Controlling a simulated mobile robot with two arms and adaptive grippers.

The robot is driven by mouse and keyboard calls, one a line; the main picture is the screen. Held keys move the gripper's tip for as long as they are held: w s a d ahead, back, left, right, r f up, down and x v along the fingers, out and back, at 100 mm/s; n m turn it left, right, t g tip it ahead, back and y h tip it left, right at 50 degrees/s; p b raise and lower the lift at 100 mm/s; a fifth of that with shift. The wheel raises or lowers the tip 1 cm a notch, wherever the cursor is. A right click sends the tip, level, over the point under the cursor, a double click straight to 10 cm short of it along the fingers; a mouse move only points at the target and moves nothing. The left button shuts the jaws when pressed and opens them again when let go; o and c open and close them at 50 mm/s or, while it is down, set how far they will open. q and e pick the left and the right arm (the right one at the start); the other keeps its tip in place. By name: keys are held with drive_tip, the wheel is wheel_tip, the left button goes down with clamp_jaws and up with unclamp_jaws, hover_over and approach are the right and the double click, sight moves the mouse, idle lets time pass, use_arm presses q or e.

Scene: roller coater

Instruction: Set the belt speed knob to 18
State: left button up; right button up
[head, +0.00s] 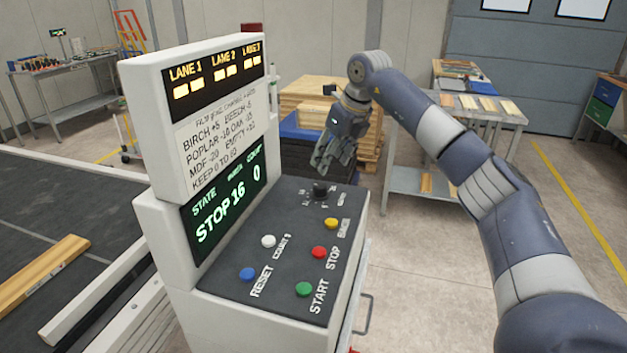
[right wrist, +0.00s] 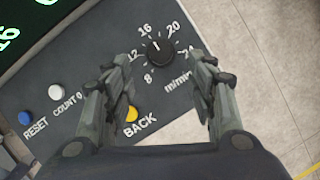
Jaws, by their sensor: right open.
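The belt speed knob (head: 320,188) is a small black dial at the far end of the console's dark sloped panel. In the right wrist view the knob (right wrist: 160,52) sits among marks 8, 12, 16, 20 and one partly hidden by a finger, over "m/min". Its pointer line appears to point near 16. The green display (head: 228,207) reads STOP, 16 and 0. My right gripper (head: 325,165) is open above the knob, apart from it; in the wrist view its fingers (right wrist: 163,88) stand either side, short of the knob. My left gripper is not in view.
The panel also carries yellow (head: 331,224), red (head: 319,252), green (head: 304,289), white (head: 268,241) and blue (head: 247,274) buttons. The tall lane display (head: 215,75) rises at the panel's left. Stacked boards (head: 310,90) and a workbench (head: 415,182) stand behind.

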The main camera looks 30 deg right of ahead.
drive_tip(key=p, duration=0.1)
hover_over(320, 185)
drive_tip(key=s, duration=0.3)
drive_tip(key=f, duration=0.4)
drive_tip(key=shift+w+d+f, duration=0.2)
drive_tip(key=shift+d+f, duration=0.1)
drive_tip(key=shift+f, duration=0.05)
drive_tip(key=x, duration=0.3)
drive_tip(key=shift+w+a+r+p, duration=0.1)
drive_tip(key=shift+a+r+p, duration=0.05)
drive_tip(key=shift+p, duration=0.2)
drive_tip(key=shift+w+f, duration=0.25)
drive_tip(key=shift+f, duration=0.6)
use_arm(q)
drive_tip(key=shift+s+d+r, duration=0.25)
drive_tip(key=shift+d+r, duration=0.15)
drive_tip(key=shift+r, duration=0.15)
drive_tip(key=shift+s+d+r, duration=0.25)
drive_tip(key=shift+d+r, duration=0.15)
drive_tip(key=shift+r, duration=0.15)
use_arm(e)
drive_tip(key=c, duration=0.9)
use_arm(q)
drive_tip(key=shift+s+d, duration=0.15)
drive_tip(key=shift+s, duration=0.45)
use_arm(e)
drive_tip(key=shift+c, duration=0.7)
